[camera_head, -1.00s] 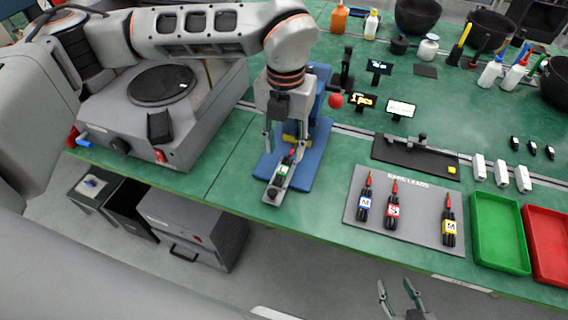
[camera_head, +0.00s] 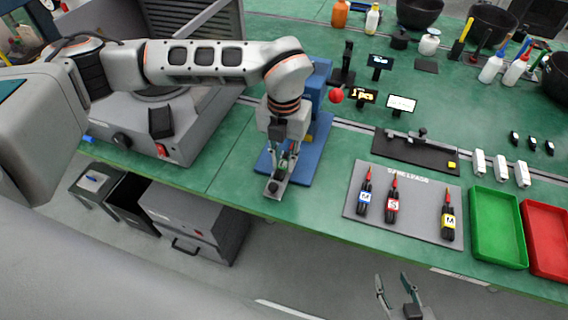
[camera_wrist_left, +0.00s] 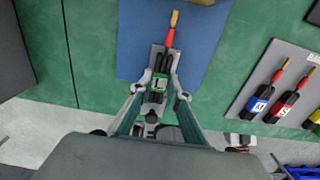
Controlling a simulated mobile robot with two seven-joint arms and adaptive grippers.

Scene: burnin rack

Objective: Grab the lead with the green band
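The lead with the green band (camera_wrist_left: 157,85) lies in a narrow grey holder on the blue stand (camera_head: 318,140), its red and brass tip pointing away in the left wrist view. My left gripper (camera_head: 284,160) is lowered over it. In the left wrist view the two fingers of that gripper (camera_wrist_left: 163,86) stand on either side of the lead and holder, seemingly a little apart from the lead. In the head view the fingers hide most of the lead. My right gripper (camera_head: 395,286) is open and empty at the bottom, in front of the bench.
A grey board holds leads with blue (camera_head: 365,197), red (camera_head: 392,205) and yellow (camera_head: 448,222) bands. Green (camera_head: 497,229) and red (camera_head: 546,240) trays lie to its right. A grey machine (camera_head: 195,125) stands close left of the stand.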

